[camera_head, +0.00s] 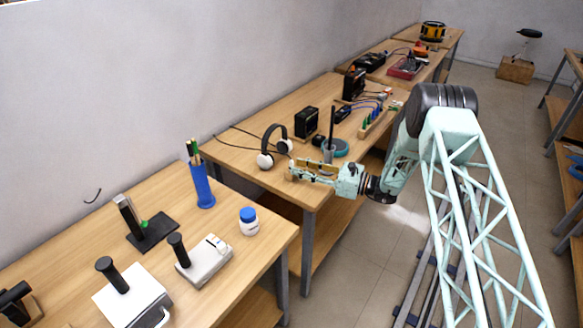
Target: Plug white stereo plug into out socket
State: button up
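My gripper (302,172) reaches in from the right over the front edge of the middle table, pointing left. Its fingers are small here, and I cannot tell if they are open or hold anything. White headphones (275,147) with a dark band stand just behind and left of it. A black box (306,122), perhaps an amplifier, stands farther back. A thin dark cable (235,137) runs on the table left of the headphones. I cannot make out the white stereo plug or the out socket at this size.
The near table (75,255) holds a blue holder (201,185), a blue-capped jar (249,221) and black-handled devices. A gap separates the tables.

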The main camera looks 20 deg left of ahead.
aim_at(291, 165)
jog(key=shift+w+a, duration=0.15)
jog(key=shift+a, duration=1.9)
jog(key=shift+c, duration=0.7)
jog(key=c, duration=0.7)
